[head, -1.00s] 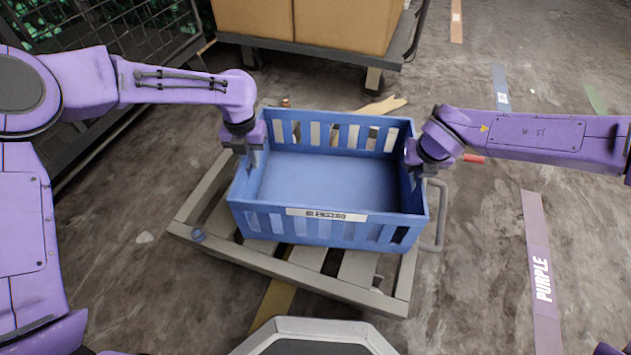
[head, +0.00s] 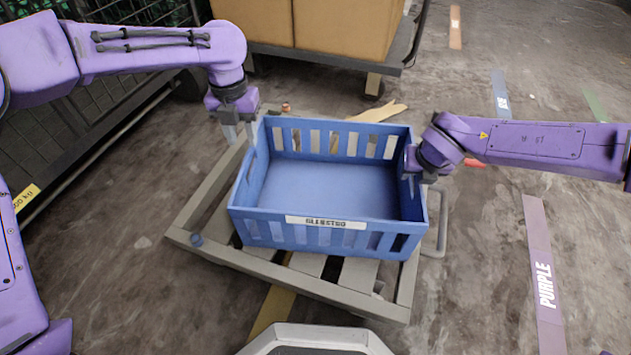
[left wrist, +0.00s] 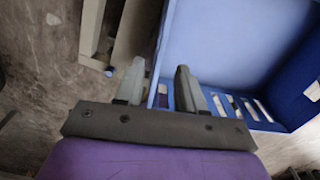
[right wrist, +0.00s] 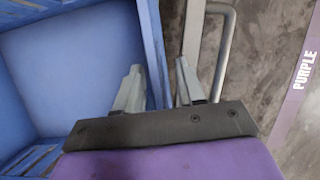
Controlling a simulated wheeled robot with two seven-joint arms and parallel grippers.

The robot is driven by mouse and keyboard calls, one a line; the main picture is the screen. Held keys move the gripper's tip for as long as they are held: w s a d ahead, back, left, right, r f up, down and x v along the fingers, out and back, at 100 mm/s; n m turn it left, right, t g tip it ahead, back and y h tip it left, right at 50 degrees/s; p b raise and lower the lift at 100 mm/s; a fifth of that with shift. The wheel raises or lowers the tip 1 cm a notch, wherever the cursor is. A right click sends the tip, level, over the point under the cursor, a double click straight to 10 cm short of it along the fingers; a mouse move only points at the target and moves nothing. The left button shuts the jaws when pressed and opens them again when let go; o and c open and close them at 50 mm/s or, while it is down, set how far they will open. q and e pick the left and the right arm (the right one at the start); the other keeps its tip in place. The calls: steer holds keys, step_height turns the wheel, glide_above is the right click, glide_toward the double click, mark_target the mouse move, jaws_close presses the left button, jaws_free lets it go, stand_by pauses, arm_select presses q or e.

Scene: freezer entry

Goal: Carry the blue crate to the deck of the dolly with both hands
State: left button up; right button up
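The blue crate (head: 325,240) stands upright and looks empty, over the slatted deck of the dolly (head: 205,200). It appears to rest on the slats, turned slightly relative to the deck. My left gripper (head: 240,133) is open above the crate's left wall; the left wrist view shows its fingers (left wrist: 160,68) apart, with the wall's rim lying between them. My right gripper (head: 416,172) is at the right wall. In the right wrist view its fingers (right wrist: 160,68) are apart on either side of that wall, with a gap showing. The crate's underside is hidden.
A cart with cardboard boxes (head: 330,25) stands behind the dolly. A dark wire cage (head: 90,110) is at the left. A grey handle (head: 440,220) sticks out at the dolly's right. The floor at right is open, with a strip marked PURPLE (head: 543,275).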

arm_select(q)
steer(key=shift+r, duration=0.9)
arm_select(e)
steer(key=shift+r, duration=0.1)
steer(key=v, duration=1.1)
steer(key=shift+s+r, duration=0.25)
steer(key=shift+r, duration=0.1)
arm_select(q)
steer(key=shift+r, duration=0.1)
